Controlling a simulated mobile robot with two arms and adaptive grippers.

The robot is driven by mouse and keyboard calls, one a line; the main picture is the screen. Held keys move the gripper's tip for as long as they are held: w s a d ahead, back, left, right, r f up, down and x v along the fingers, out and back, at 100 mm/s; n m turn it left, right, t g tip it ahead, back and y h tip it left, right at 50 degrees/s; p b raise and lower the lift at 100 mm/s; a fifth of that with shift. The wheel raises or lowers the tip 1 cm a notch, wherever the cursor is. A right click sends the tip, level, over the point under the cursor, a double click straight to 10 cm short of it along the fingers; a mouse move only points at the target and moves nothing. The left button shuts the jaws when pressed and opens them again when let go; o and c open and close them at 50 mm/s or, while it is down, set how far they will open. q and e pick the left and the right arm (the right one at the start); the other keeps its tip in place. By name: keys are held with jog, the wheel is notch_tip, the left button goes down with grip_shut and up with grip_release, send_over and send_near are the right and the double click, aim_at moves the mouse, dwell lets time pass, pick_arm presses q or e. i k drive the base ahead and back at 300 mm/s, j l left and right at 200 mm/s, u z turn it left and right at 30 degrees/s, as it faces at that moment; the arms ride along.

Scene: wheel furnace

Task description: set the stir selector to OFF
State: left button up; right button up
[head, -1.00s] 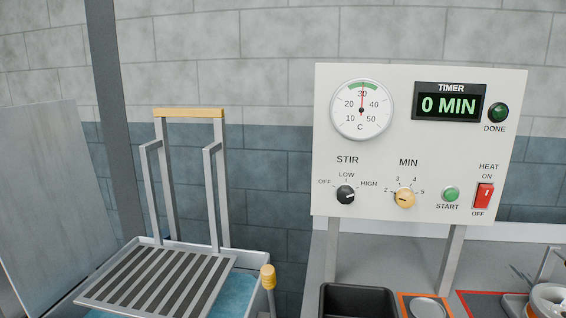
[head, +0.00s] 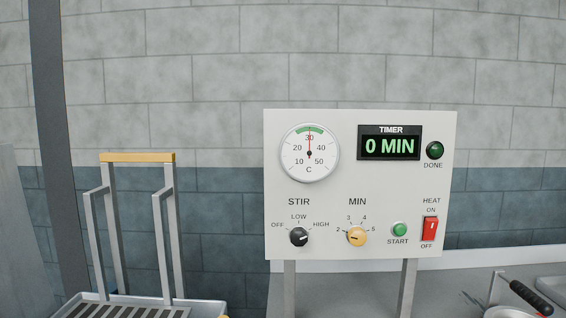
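The stir selector (head: 299,237) is a small black knob at the lower left of the white control panel (head: 365,185) in the head view. Labels OFF, LOW and HIGH are spread around it from left over the top to right. Its pale mark is on the right side and appears to point toward HIGH. Neither of my grippers is in view, and nothing touches the knob.
The panel also bears a dial gauge (head: 309,153), a timer (head: 390,145) reading 0 MIN, a yellow MIN knob (head: 357,237), a green START button (head: 400,230) and a red heat switch (head: 430,229). A rack with a yellow handle (head: 138,157) stands left.

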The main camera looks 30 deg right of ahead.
aim_at(298, 235)
jog(key=z, duration=1.4)
